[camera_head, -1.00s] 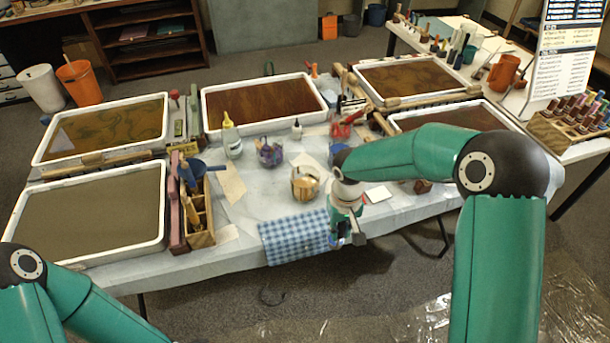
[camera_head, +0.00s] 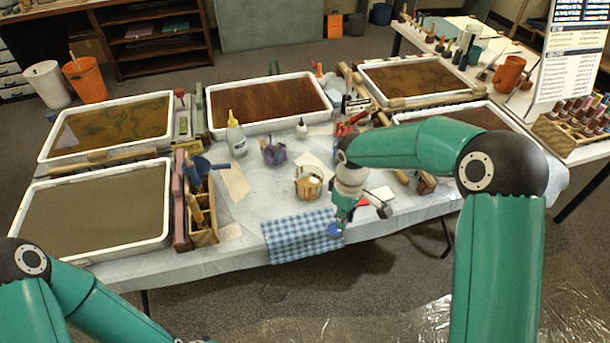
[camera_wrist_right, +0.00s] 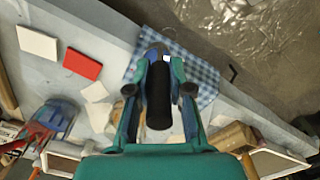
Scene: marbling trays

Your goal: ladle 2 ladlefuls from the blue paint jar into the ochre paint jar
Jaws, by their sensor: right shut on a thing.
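My right gripper (camera_head: 341,212) is shut on a black-handled tool (camera_wrist_right: 158,97) that looks like the ladle. Its blue end (camera_head: 335,230) hangs low, over the blue checked cloth (camera_head: 290,237) at the table's front edge; the wrist view also shows the blue end (camera_wrist_right: 155,52) beyond the fingers. A round ochre-brown container (camera_head: 308,183) with a pale top stands behind and left of the gripper. I cannot tell whether it is the ochre paint jar. I cannot make out the blue paint jar; my right forearm covers part of the table. My left gripper is out of view.
A white bottle with a yellow tip (camera_head: 236,138), a purple-blue container (camera_head: 273,153) and a wooden caddy (camera_head: 203,237) stand left of the gripper. A red card (camera_wrist_right: 82,64) and white card (camera_wrist_right: 38,42) lie nearby. White-rimmed trays (camera_head: 265,128) surround the table's middle.

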